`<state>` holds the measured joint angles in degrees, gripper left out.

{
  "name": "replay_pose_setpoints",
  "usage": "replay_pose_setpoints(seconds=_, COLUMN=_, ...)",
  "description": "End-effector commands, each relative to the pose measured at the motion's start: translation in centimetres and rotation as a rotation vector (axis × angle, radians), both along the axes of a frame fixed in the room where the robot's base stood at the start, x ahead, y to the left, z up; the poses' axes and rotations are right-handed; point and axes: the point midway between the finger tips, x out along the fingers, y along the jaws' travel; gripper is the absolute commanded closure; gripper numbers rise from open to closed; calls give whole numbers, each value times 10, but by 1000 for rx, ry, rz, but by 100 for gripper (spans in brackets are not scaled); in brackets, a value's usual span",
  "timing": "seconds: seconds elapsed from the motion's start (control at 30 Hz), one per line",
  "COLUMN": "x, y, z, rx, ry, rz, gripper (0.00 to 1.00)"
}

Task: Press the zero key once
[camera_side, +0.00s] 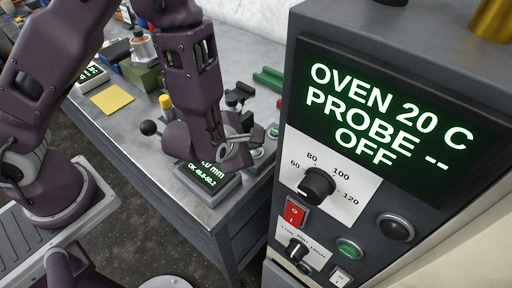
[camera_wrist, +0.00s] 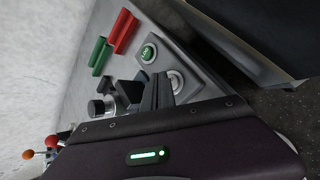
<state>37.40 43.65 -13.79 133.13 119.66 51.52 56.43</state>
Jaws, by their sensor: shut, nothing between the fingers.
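A gauge readout (camera_side: 208,178) with green text ending in "mm" and "OK 49.8-50.2" stands at the bench's front corner, partly hidden by my arm. I cannot make out a key marked zero. My gripper (camera_side: 256,140) is shut and empty, above and beside the readout. In the wrist view my gripper (camera_wrist: 158,92) shows dark fingers together, in front of a grey button box. The fingers overlap the pale button in the picture; contact cannot be told.
The oven panel (camera_side: 385,120) stands close on the right, reading "OVEN 20 C, PROBE --, OFF", with a dial (camera_side: 317,185) and red rocker switch (camera_side: 294,213). A yellow pad (camera_side: 106,100) lies on the bench. Red (camera_wrist: 122,31) and green (camera_wrist: 100,55) blocks lie beyond the button box.

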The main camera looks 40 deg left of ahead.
Motion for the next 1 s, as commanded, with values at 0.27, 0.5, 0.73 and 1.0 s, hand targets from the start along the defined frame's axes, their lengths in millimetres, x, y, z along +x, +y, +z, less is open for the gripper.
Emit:
replay_pose_setpoints(seconds=0.27, x=0, y=0, z=4, rx=-1, ry=-2, rz=2, gripper=100)
replay_pose_setpoints(seconds=0.5, x=0, y=0, z=35, rx=-4, ry=-4, rz=1, gripper=100)
replay_pose_setpoints(seconds=0.73, x=1, y=0, z=60, rx=-1, ry=-3, rz=1, gripper=100)
replay_pose_setpoints(seconds=1.0, x=0, y=0, z=62, rx=-1, ry=0, rz=1, gripper=100)
